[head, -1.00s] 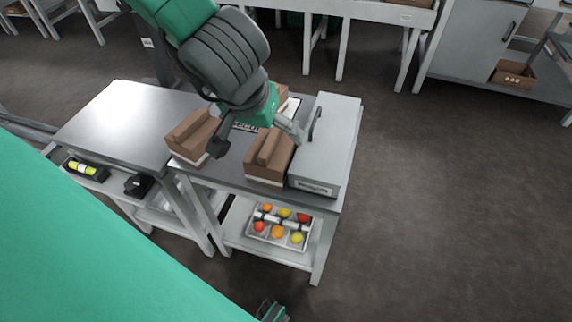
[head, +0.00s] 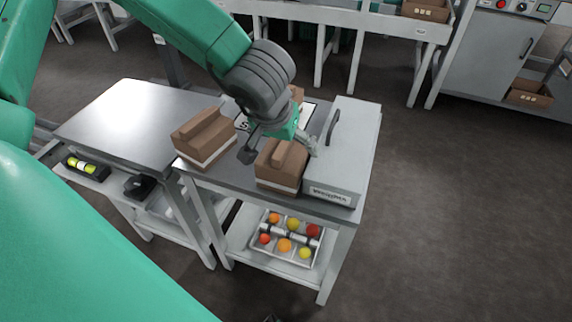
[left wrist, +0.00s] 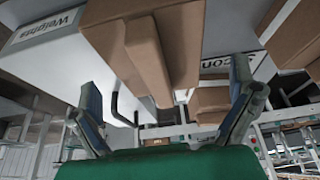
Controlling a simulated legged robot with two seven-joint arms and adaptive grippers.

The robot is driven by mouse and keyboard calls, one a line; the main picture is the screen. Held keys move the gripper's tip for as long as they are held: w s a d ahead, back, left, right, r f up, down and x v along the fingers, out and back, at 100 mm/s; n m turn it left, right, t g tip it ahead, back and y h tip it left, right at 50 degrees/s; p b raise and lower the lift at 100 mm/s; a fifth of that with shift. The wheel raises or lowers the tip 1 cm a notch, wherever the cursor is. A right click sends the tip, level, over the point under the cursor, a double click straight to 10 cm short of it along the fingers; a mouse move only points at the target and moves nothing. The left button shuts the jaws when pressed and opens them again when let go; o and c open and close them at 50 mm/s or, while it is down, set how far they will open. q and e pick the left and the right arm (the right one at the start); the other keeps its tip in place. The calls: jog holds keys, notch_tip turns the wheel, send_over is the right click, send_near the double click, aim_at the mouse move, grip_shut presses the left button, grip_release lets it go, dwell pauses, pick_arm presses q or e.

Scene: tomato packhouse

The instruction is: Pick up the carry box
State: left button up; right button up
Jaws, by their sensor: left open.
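Brown boxes with a raised ridge along the top stand on the grey table; the front one (head: 281,170) is beside the long grey box and another (head: 204,138) is to its left. The grey box (head: 345,150) carries a "Weights" label and a dark handle on top. I cannot tell for sure which is the carry box. My left gripper (head: 281,149) is open, above the front brown box, one finger towards the grey box. In the left wrist view its open fingers (left wrist: 165,115) show with a brown box (left wrist: 145,45) beyond them. My right gripper does not show clearly.
A divided tray (head: 289,238) of red, orange and yellow fruit is on the shelf below. A steel table (head: 125,120) adjoins on the left. Benches and a cabinet (head: 490,60) stand behind. The floor on the right is clear.

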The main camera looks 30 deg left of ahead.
pick_arm(q)
jog(key=shift+w+a+f, duration=0.15)
jog(key=shift+a+f, duration=0.05)
jog(key=shift+f, duration=0.35)
jog(key=shift+w+a+f, duration=0.15)
jog(key=shift+a+f, duration=0.05)
jog(key=shift+f, duration=0.3)
jog(key=shift+d+r, duration=0.3)
jog(key=shift+d, duration=0.5)
jog(key=shift+a+f, duration=0.3)
jog(key=shift+a, duration=0.3)
jog(key=shift+d+p, duration=0.35)
jog(key=shift+d, duration=0.1)
jog(key=shift+a, duration=0.1)
jog(key=shift+s+a+f, duration=0.1)
jog(key=shift+a, duration=0.1)
jog(key=c, duration=1.3)
